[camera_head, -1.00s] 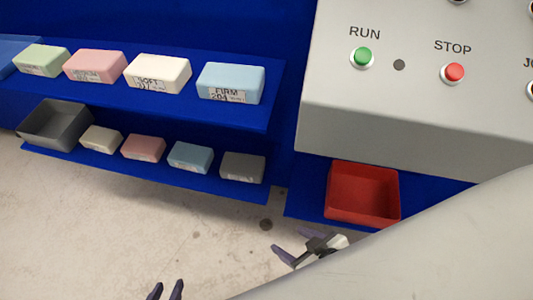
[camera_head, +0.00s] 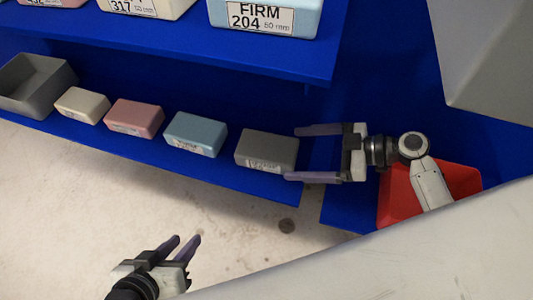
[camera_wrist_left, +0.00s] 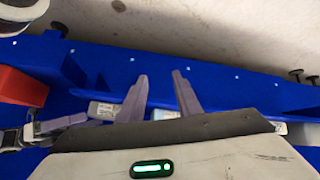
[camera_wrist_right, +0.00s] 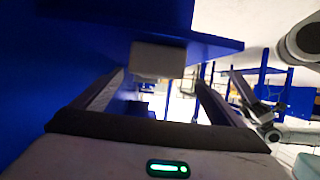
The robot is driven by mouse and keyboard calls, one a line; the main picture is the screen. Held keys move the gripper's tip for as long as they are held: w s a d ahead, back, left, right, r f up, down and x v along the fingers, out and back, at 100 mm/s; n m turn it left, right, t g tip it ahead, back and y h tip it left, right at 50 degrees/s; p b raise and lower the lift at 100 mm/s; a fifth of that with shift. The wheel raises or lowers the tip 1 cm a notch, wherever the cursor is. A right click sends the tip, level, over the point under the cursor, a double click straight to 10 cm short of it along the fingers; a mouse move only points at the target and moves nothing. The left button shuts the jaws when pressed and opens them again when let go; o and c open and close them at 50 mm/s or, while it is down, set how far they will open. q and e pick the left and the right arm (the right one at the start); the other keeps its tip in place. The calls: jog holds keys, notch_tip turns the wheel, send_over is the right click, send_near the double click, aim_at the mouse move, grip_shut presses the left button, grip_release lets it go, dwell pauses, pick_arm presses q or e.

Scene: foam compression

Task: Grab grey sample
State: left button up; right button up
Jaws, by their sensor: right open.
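The grey sample (camera_head: 266,151), a block with a white label, lies at the right end of the row on the lower blue shelf. My right gripper (camera_head: 297,154) is open at its right end, coming in from the right. Its fingertips reach the block's right edge, one at the far side and one at the near side; contact cannot be told. In the right wrist view the block (camera_wrist_right: 158,59) shows ahead between the spread fingers (camera_wrist_right: 160,85). My left gripper (camera_head: 188,240) is open and empty over the floor in front of the shelf; its fingers also show in the left wrist view (camera_wrist_left: 160,75).
Blue (camera_head: 195,134), pink (camera_head: 134,119) and cream (camera_head: 82,105) samples stand left of the grey one, then a grey bin (camera_head: 35,85). An upper shelf (camera_head: 290,58) with larger blocks overhangs behind. A red bin (camera_head: 398,197) is partly hidden by my right arm.

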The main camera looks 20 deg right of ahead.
aim_at(287, 152)
jog(key=x, duration=0.4)
jog(key=shift+w+a+b, duration=0.1)
jog(key=shift+a+b, duration=0.05)
jog(key=shift+b, duration=0.15)
jog(key=x, duration=0.2)
jog(key=b+x, duration=0.1)
jog(key=x, duration=0.2)
jog(key=shift+w, duration=0.35)
jog(key=c, duration=1.1)
jog(key=shift+r, duration=0.1)
jog(key=shift+c, duration=0.2)
